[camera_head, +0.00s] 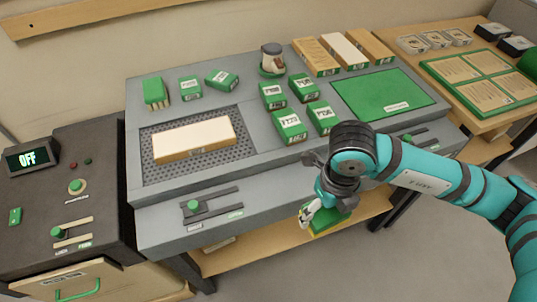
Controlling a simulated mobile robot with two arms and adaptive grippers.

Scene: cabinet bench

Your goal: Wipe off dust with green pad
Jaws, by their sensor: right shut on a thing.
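My right gripper (322,208) is shut on the green pad (330,224), a green block with a yellowish lower edge. The gripper hides part of the pad. They are in front of the grey bench's front edge, over the lower wooden shelf in the picture. A pale-topped wooden block (193,139) lies on the dark perforated panel (160,178) at the bench's left. I cannot make out dust on any surface. My left gripper is not in view.
Several green labelled boxes (289,126) and a jar (272,59) stand on the grey bench (262,160). A flat green panel (382,95) lies at its right. A control cabinet (78,190) with an "OFF" display stands left; a wooden table (505,108) stands right.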

